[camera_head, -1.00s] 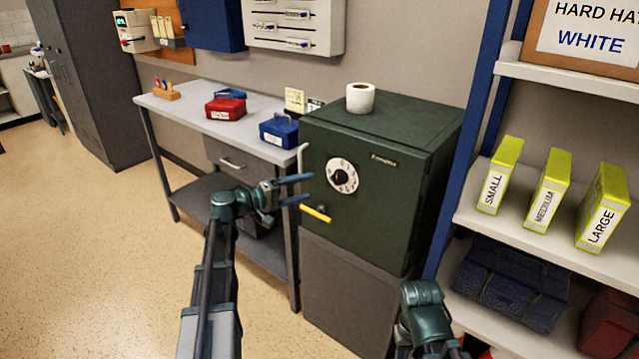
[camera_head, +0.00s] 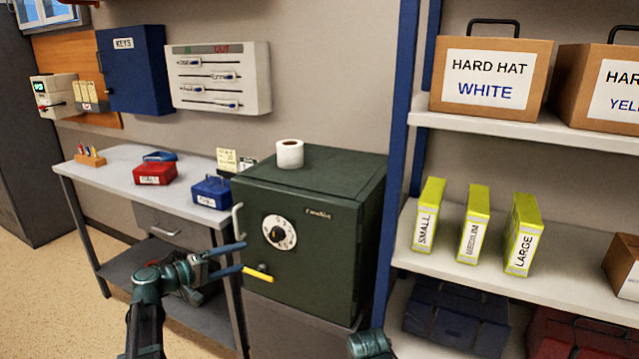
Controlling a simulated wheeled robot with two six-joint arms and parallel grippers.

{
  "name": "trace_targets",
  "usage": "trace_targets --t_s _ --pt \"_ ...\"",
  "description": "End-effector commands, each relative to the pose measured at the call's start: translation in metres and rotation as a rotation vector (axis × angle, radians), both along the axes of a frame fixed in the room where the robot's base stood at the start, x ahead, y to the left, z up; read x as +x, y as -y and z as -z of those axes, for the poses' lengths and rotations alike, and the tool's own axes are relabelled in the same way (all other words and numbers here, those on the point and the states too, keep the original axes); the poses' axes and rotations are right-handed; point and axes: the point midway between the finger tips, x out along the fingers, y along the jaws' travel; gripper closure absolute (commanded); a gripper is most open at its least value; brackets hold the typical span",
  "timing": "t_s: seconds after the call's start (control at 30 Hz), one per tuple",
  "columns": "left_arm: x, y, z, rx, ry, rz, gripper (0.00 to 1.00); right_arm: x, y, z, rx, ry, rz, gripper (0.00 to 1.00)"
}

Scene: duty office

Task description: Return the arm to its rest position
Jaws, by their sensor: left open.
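My left gripper (camera_head: 242,257) is open and empty, with its two blue fingers apart and pointing right. It is in front of the left side of the dark green safe (camera_head: 335,262), near the yellow handle (camera_head: 258,274); I cannot tell whether a finger touches the handle. The safe door looks shut, with a white dial (camera_head: 279,232) on its front. Of my right arm only a teal piece shows at the bottom edge, and its gripper is out of view.
A grey table (camera_head: 120,170) with a red box (camera_head: 154,173) and a blue box (camera_head: 211,192) stands left of the safe. A paper roll (camera_head: 289,154) sits on the safe. A shelf (camera_head: 560,283) with yellow packs and cartons stands at the right. Floor shows at the lower left.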

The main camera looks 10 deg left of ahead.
Motion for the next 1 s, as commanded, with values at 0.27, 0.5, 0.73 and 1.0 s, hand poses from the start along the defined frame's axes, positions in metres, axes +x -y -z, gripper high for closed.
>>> trace_targets --t_s 0.27,0.5,0.73,1.0 --pt "-0.06 0.159 0.086 0.352 -0.224 0.318 0.17 0.0 0.0 0.0 0.0 0.0 0.0 0.5" --pt "-0.161 0.245 0.162 0.825 -0.419 0.609 0.17 0.0 0.0 0.0 0.0 0.0 0.0 0.5" --pt "-0.227 0.256 0.19 1.207 -0.508 0.741 0.17 0.0 0.0 0.0 0.0 0.0 0.0 0.5" --pt "-0.267 0.246 0.184 1.531 -0.539 0.784 0.17 0.0 0.0 -0.008 0.0 0.0 0.0 0.5"
